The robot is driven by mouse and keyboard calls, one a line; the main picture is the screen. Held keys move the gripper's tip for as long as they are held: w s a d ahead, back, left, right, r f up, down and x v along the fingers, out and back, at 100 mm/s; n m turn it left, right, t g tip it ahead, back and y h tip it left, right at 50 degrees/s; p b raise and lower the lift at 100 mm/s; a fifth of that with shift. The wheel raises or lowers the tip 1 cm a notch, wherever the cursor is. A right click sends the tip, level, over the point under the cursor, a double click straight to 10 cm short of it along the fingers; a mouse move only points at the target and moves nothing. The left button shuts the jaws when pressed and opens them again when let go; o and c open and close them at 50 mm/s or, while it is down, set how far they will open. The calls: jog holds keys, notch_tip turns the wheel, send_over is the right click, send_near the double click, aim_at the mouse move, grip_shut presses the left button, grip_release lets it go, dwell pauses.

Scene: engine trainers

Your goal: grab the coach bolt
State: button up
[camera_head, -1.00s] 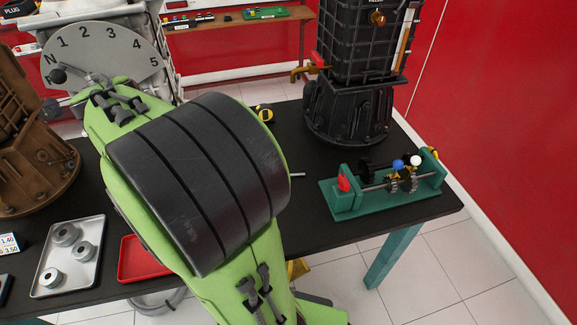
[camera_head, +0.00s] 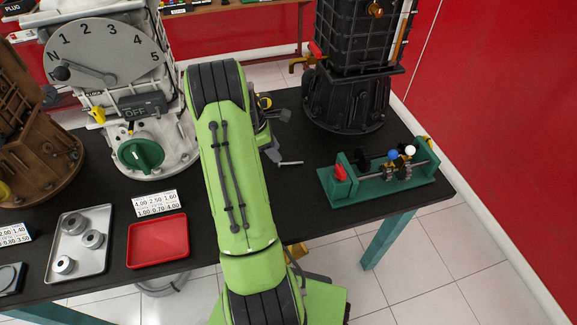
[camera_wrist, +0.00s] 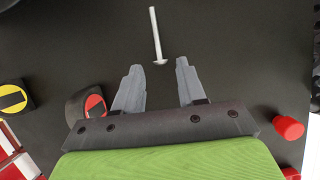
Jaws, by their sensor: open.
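The coach bolt (camera_wrist: 156,36) is a pale metal bolt with a round domed head, lying on the black table. In the wrist view it lies ahead of my gripper (camera_wrist: 160,88), its head towards the gap between the fingertips and its shank pointing away. The fingers are apart with nothing between them, and the head is just beyond the tips. In the head view the bolt (camera_head: 291,163) lies right of my green arm, near the gripper (camera_head: 279,136), which is partly hidden by the arm.
A green fixture (camera_head: 385,187) with a shaft and coloured knobs stands right of the bolt. A black engine housing (camera_head: 345,100) stands behind. A red tray (camera_head: 158,256) and a grey tray with rings (camera_head: 97,258) lie at left. A yellow-and-black item (camera_wrist: 13,98) lies left of my gripper.

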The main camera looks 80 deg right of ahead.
aim_at(284, 163)
jog(key=b+x, duration=0.1)
jog(key=x, duration=0.5)
jog(key=shift+d+f+b, duration=0.1)
jog(key=shift+d+b, duration=0.05)
jog(key=shift+b, duration=0.2)
grip_shut()
